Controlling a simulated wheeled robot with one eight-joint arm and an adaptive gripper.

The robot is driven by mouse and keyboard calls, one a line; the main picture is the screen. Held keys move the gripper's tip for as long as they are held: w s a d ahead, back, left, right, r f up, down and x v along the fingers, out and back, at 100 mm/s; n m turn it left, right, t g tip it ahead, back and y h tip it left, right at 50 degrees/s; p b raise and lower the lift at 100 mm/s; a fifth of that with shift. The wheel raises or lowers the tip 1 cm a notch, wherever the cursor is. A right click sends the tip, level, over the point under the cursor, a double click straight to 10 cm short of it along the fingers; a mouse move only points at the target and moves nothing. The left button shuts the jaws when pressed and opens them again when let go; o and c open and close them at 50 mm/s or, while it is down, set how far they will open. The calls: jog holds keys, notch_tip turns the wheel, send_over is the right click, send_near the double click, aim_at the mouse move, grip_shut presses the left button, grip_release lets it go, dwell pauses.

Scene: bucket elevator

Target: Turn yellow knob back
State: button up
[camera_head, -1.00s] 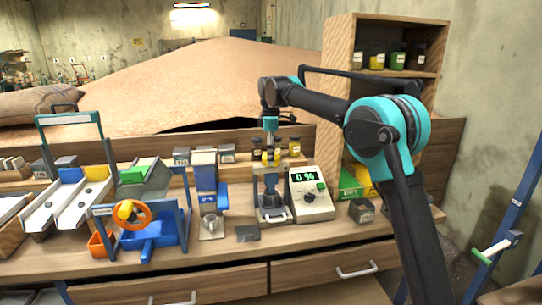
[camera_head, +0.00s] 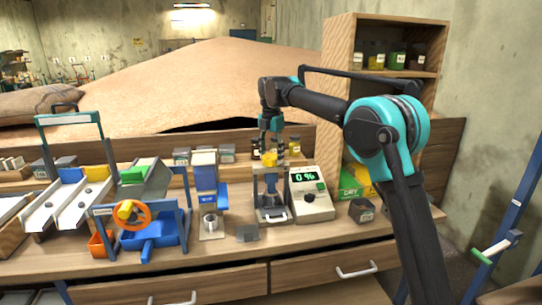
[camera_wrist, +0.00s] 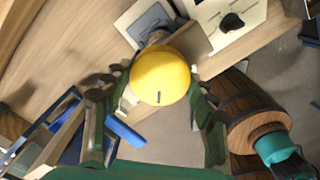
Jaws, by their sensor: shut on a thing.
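The yellow knob (camera_head: 269,159) sits on top of a small metal press-like device behind the workbench's front edge. In the wrist view the yellow knob (camera_wrist: 160,75) is a round yellow ball with a small dark slot mark. My gripper (camera_head: 270,147) is directly above it, pointing down. In the wrist view my gripper (camera_wrist: 155,100) has its dark green fingers on both sides of the knob, shut on it. The device under the knob (camera_head: 271,205) is partly hidden by the knob in the wrist view.
A beige meter box (camera_head: 311,199) reading 0 % stands just right of the device. A blue and silver dispenser (camera_head: 209,190) stands to the left. Small jars (camera_head: 294,147) stand close behind. A dark box (camera_head: 361,210) and a wooden shelf (camera_head: 338,90) are at right.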

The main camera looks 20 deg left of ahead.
aim_at(271, 156)
jog(key=n, duration=0.4)
jog(key=shift+n, duration=2.3)
jog(key=o, duration=1.2)
jog(key=shift+c, duration=0.2)
jog(key=shift+r, duration=0.1)
notch_tip(271, 156, up, 12)
